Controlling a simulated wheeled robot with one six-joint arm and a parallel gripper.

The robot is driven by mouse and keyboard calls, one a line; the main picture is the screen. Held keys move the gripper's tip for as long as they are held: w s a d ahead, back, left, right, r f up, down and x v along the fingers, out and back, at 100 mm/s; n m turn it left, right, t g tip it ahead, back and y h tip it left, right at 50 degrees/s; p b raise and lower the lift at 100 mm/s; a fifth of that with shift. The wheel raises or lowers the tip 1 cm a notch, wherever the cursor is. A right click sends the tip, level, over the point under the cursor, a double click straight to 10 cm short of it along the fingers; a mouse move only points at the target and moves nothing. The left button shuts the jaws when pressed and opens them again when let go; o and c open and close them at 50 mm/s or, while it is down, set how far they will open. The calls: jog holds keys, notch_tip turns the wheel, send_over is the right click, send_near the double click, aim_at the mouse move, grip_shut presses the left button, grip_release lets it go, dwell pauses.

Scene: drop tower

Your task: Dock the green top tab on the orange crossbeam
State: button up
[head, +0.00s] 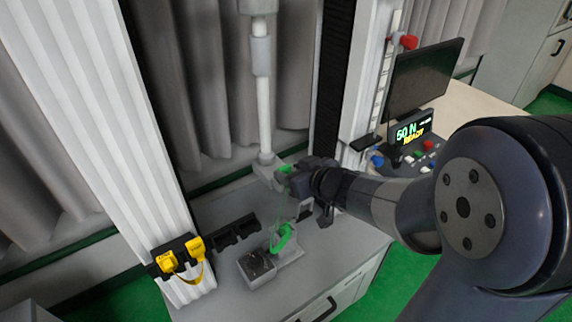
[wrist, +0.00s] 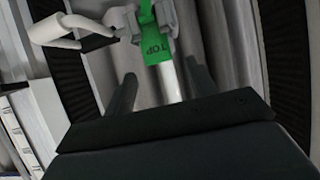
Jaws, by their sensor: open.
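The green top tab (wrist: 157,48), marked TOP, hangs at the grey jaws of a fixture (wrist: 128,20) in the wrist view. It also shows as a small green patch (head: 285,169) in the head view, at the foot of a pale vertical rod. My gripper (wrist: 161,88) is open, with one finger on each side of the tab's lower end and apparent gaps to both. In the head view my gripper (head: 289,180) is beside the rod's foot and partly covers the tab. I see no orange crossbeam in either view.
A green loop (head: 281,238) sits on a grey block on the bench, below my gripper. A dark-topped box (head: 257,264) stands next to it. Yellow clips (head: 180,258) hang on the left column.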

aim_at(284, 166)
jog(key=p+v, duration=0.2)
jog(key=v, duration=0.5)
jog(key=shift+s, duration=0.2)
jog(key=shift+w, duration=0.1)
jog(key=b+x, duration=0.3)
jog(key=x, duration=0.8)
jog(key=shift+w+a+f+b, duration=0.15)
jog(key=shift+w+f+b, duration=0.1)
jog(key=shift+f+b, duration=0.05)
jog(key=shift+w+a+r, duration=0.1)
jog(key=shift+w, duration=0.05)
jog(key=shift+r+p, duration=0.45)
jog(key=shift+r, duration=0.3)
jog(key=shift+f, duration=0.1)
